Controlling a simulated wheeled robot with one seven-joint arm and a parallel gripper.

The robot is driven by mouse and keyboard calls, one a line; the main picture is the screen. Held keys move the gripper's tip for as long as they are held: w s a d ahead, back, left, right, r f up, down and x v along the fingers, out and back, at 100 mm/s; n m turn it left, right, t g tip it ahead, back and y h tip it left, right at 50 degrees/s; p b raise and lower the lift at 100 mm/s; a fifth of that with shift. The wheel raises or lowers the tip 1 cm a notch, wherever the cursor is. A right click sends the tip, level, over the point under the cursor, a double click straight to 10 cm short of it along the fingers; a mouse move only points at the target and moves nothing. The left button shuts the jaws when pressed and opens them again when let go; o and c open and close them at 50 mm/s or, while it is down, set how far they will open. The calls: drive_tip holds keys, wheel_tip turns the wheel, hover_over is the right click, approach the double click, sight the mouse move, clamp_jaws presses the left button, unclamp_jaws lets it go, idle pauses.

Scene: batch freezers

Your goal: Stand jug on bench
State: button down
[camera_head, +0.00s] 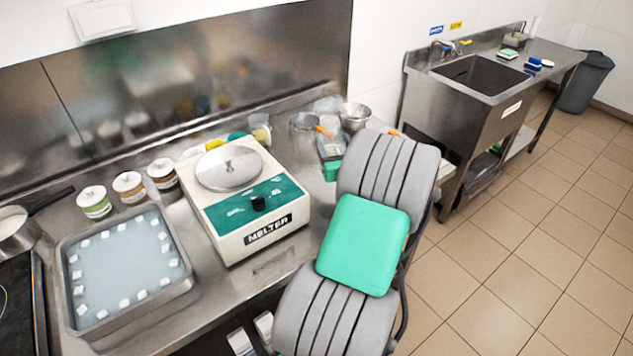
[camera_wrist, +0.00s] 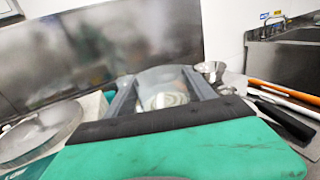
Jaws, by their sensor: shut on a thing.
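My gripper (camera_wrist: 164,82) shows in the wrist view, its two grey fingers reaching forward from a green body. It is shut on a pale, see-through thing between the fingers, which looks like the jug (camera_wrist: 164,99). Only a round, light part of the jug shows there; its handle and base are hidden. In the head view my own arm covers most of the gripper, and I cannot make out the jug clearly. The steel bench (camera_head: 190,312) runs along the wall. I cannot tell whether the jug touches it.
A melter (camera_head: 275,238) with a round lid stands mid-bench. A metal tray (camera_head: 172,293) with white blocks and several small tubs (camera_head: 128,187) are on the left. A steel bowl (camera_head: 354,114) stands near the bench's far right. A sink unit (camera_head: 486,107) is beyond.

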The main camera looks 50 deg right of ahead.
wheel_tip(320, 180, down, 10)
drive_tip(key=shift+s+d+r+b, duration=0.1)
drive_tip(key=shift+r+b, duration=0.05)
drive_tip(key=shift+b, duration=0.35)
drive_tip(key=shift+f, duration=0.3)
drive_tip(key=shift+c, duration=1.6)
unclamp_jaws()
drive_tip(key=shift+r, duration=0.1)
drive_tip(key=shift+s+r, duration=0.1)
drive_tip(key=shift+r, duration=0.05)
drive_tip(key=b+v, duration=0.3)
drive_tip(key=v, duration=0.8)
drive_tip(key=shift+s+a, duration=0.3)
drive_tip(key=shift+a, duration=0.1)
